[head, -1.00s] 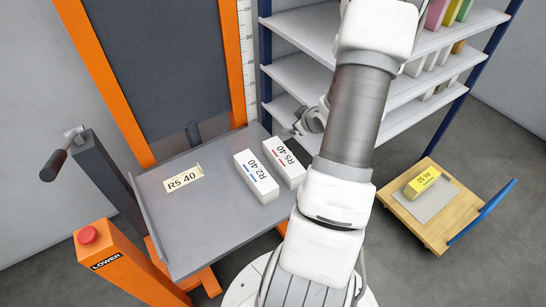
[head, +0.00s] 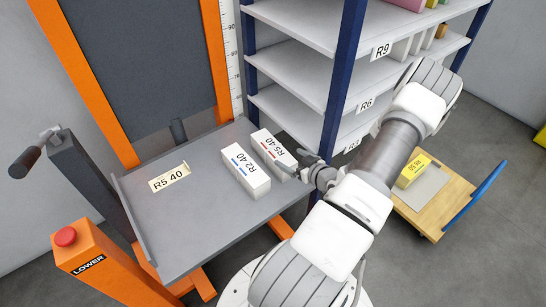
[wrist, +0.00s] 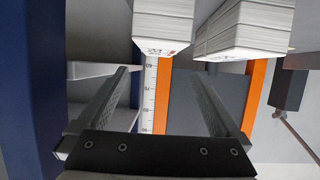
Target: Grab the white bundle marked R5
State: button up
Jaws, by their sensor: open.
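The white bundle marked R5 40 (head: 273,155), with red marks, lies on the grey lift table (head: 200,215) near its right edge. The white bundle marked R2 40 (head: 245,171), with blue marks, lies close on its left. My gripper (head: 290,157) is at the right end of the R5 bundle and partly covers that end. In the wrist view my open gripper (wrist: 155,72) has nothing between its fingers. The R5 bundle (wrist: 163,22) appears ahead, roughly in line with the gap, and the R2 bundle (wrist: 245,28) is to its right.
A shelf rack with a blue post (head: 344,75) stands just behind my gripper. A yellow bundle (head: 411,171) sits on a wooden cart (head: 425,218) at the right. An orange lift post with a red button (head: 65,237) stands at front left.

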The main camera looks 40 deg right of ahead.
aim_at(273, 148)
jog(key=b+x, duration=0.1)
jog(key=x, duration=0.6)
jog(key=shift+f, duration=0.1)
jog(key=b+x, duration=0.1)
jog(key=x, duration=0.1)
jog(key=b+x, duration=0.1)
jog(key=x, duration=0.1)
jog(key=shift+w+d+f, duration=0.1)
jog(key=shift+w+f, duration=0.1)
jog(key=shift+f, duration=0.25)
jog(key=shift+w+d, duration=0.1)
jog(key=shift+w, duration=0.15)
jog(key=shift+c, duration=0.3)
grip_shut()
jog(key=shift+r, duration=0.2)
